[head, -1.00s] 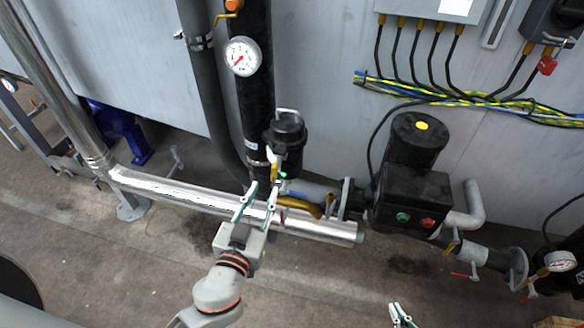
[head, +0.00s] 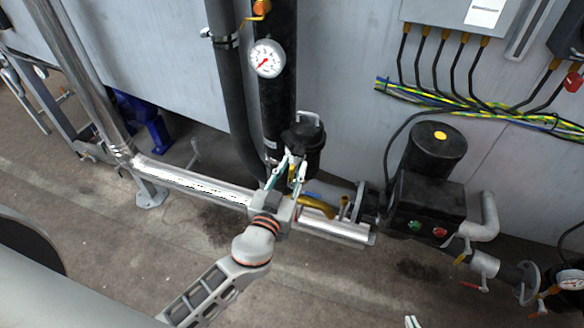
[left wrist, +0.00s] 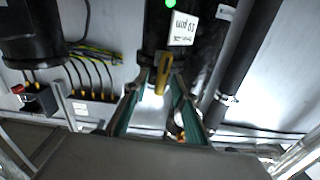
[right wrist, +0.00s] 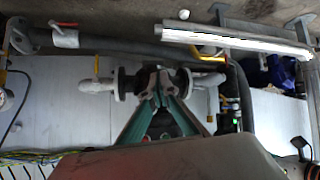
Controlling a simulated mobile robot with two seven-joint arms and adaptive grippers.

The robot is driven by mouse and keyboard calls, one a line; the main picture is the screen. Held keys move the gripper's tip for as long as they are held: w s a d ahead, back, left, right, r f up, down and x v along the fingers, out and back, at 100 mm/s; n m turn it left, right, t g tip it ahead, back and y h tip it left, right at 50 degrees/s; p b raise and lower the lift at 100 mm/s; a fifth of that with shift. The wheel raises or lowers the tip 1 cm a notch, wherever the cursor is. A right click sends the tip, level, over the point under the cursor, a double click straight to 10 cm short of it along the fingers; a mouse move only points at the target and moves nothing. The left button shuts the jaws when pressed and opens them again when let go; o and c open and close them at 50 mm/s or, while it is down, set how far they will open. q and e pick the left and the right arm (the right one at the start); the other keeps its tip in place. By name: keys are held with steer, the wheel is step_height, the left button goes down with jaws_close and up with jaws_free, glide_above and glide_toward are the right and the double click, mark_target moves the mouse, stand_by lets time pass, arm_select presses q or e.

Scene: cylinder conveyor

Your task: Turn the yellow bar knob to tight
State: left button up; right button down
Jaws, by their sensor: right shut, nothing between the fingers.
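The yellow bar knob (left wrist: 161,78) shows in the left wrist view on the front of a black cylindrical housing, below a white label. In the head view a small piece of the knob (head: 291,173) shows between my left fingers; the rest is hidden. My left gripper (left wrist: 160,80) is open, with one fingertip on each side of the knob. I cannot tell whether the fingers touch it. My right gripper (right wrist: 160,80) is shut and empty. Only its tips show at the bottom of the head view (head: 412,322), well away from the knob.
A shiny metal pipe (head: 195,183) runs beneath my left gripper. A bent yellow lever (head: 318,206) is close to its right. A black pump (head: 428,195) stands further right. A dark vertical pipe with a gauge (head: 267,58) rises behind. The floor in front is clear.

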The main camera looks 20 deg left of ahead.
arm_select(q)
jaws_close()
